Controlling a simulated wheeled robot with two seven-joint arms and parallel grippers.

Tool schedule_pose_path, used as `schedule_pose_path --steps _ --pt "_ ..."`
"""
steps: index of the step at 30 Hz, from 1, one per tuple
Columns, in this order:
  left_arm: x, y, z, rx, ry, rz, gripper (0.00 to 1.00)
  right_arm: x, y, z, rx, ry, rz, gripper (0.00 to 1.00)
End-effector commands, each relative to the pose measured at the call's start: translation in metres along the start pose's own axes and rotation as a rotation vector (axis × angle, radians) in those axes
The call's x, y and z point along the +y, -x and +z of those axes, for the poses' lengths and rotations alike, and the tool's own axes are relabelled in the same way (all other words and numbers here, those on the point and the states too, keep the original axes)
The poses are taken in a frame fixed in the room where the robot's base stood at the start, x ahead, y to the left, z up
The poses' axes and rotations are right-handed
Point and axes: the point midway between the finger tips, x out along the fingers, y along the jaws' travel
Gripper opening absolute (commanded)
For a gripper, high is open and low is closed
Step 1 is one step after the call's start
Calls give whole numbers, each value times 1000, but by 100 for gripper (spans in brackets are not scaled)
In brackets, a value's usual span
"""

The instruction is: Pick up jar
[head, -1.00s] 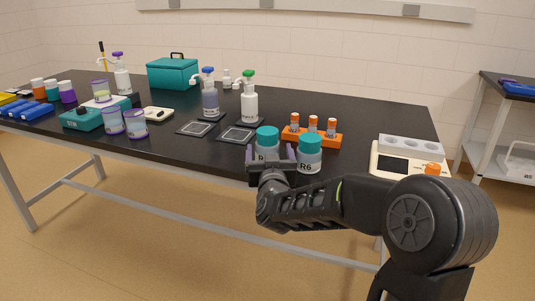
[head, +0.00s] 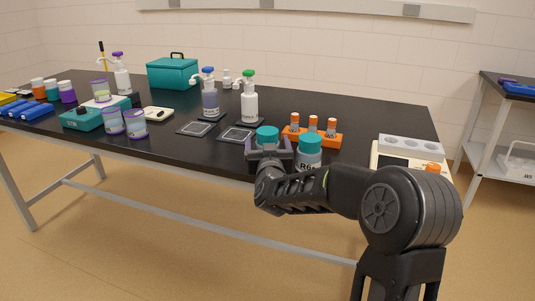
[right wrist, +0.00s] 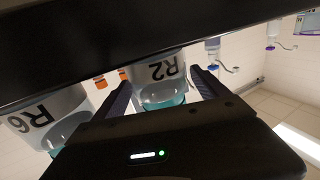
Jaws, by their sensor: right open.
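Jar R2 (head: 267,132), clear with a teal lid, stands near the table's front edge. Its label is hidden by my gripper in the head view but reads upside down in the right wrist view (right wrist: 163,75). My right gripper (head: 269,149) is open, with one finger on each side of this jar; I cannot tell whether they touch it. A second teal-lidded jar, R6 (head: 309,151), stands just to the right, close to the gripper. It also shows at the left of the right wrist view (right wrist: 38,115). My left gripper is out of view.
An orange rack (head: 325,139) with orange-capped vials stands behind the jars. A white device (head: 390,160) is to the right. Two dark square pads (head: 238,135) lie left of the jars. Pump bottles (head: 249,106) stand farther back.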

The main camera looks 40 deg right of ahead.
Motion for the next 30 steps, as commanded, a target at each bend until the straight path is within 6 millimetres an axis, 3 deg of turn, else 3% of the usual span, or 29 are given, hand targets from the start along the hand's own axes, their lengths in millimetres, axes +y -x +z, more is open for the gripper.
schedule_pose_path --steps 5,30 --pt "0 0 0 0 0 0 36 0 0 0 0 0 0 83" --pt "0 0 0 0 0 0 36 0 0 0 0 0 0 14"
